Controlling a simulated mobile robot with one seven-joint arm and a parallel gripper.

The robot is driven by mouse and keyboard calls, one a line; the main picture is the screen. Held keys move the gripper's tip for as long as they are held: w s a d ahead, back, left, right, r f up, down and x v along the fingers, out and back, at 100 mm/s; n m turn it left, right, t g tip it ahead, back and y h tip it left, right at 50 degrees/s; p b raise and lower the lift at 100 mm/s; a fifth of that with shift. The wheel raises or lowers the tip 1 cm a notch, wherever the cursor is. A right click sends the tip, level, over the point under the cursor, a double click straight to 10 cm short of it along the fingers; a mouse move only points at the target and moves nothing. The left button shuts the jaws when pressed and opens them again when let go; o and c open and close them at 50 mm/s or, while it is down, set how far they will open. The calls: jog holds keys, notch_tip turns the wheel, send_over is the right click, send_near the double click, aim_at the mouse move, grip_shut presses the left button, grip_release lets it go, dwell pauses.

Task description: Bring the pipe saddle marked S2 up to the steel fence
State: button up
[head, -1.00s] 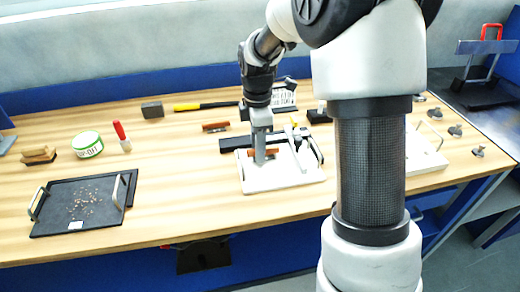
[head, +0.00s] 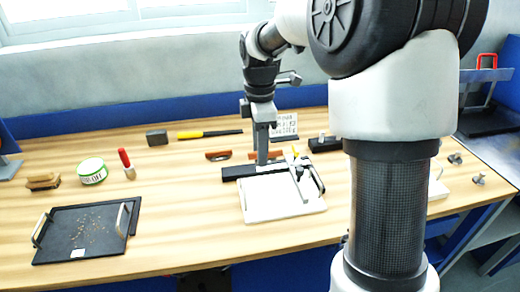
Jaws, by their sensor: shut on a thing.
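My gripper (head: 262,163) points straight down over the back of the white board (head: 268,211). It is shut on a small copper-brown pipe saddle (head: 277,154), partly hidden by the fingers. The dark steel fence (head: 237,173) lies along the board's back edge. The held saddle shows just above the fence's top line in the head view; I cannot tell whether it is raised over the fence or touching it. A second brown saddle (head: 218,155) lies on the table behind and left of the fence. No S2 mark is readable on either.
A clamp-like fixture (head: 304,170) stands on the board's right side. A small sign (head: 285,123) stands behind. A black tray (head: 82,232), a green-banded tin (head: 92,171) and a red-handled tool (head: 126,163) are at left. The table between tray and board is clear.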

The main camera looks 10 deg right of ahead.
aim_at(274, 185)
jog(key=shift+f+b, duration=2.6)
jog(key=shift+f, duration=2.35)
jog(key=shift+d+p, duration=0.55)
jog(key=shift+d, duration=1.45)
jog(key=o, duration=1.4)
jog(key=shift+c, duration=0.2)
